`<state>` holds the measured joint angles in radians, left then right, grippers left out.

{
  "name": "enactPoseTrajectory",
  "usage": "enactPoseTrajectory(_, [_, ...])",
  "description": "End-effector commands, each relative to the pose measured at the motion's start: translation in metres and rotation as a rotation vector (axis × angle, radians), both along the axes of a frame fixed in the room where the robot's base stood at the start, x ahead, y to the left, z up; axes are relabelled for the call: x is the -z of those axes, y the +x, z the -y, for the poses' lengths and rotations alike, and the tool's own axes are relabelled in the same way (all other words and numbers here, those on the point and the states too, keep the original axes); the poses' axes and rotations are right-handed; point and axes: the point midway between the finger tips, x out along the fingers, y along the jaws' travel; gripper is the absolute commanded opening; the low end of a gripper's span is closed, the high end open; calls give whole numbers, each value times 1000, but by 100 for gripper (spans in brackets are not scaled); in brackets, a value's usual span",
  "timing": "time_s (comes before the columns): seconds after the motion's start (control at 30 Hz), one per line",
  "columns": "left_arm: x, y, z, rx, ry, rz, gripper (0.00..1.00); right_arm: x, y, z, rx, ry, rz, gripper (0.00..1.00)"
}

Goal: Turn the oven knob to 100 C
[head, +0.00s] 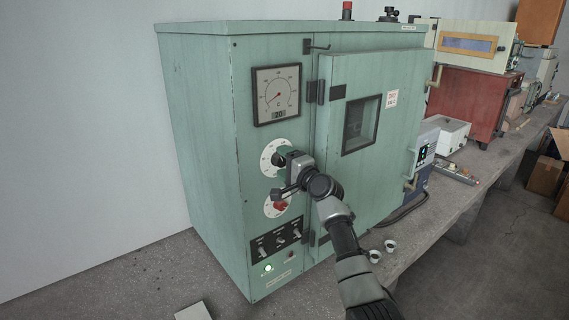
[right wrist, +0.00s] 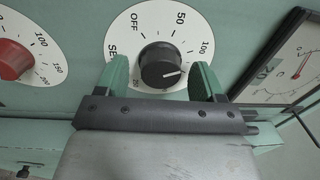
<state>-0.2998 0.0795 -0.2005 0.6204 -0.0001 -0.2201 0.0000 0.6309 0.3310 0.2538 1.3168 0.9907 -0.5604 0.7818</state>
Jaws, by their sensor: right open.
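The pale green oven (head: 202,110) stands on the bench. Its black knob (right wrist: 160,66) sits on a white dial (right wrist: 120,32) marked OFF, 50 and 100. The knob's white pointer line points right in the right wrist view, a little below the 100 mark, toward markings hidden by a finger. My right gripper (right wrist: 160,78) is open, with one green finger on each side of the knob; I cannot tell whether they touch it. In the head view my right gripper (head: 284,165) covers most of the knob. My left gripper is not in view.
A red knob (right wrist: 14,60) on its own white dial is close below the black one in the head view. A round-scale gauge (head: 277,95) reading 20 is above. A switch panel (head: 277,238) is lower down.

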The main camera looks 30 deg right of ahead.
Motion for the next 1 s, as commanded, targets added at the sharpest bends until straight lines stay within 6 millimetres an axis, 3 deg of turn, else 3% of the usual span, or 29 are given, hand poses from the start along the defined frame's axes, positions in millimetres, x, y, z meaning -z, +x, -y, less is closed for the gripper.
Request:
enactPoseTrajectory(0.27, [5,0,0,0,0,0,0,3,-14,1,0,-3,0,68])
enactPoseTrajectory(0.73, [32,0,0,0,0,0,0,8,-95,7,0,-2,0,68])
enactPoseTrajectory(1.0, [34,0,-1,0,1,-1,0,6,-108,8,0,0,-1,68])
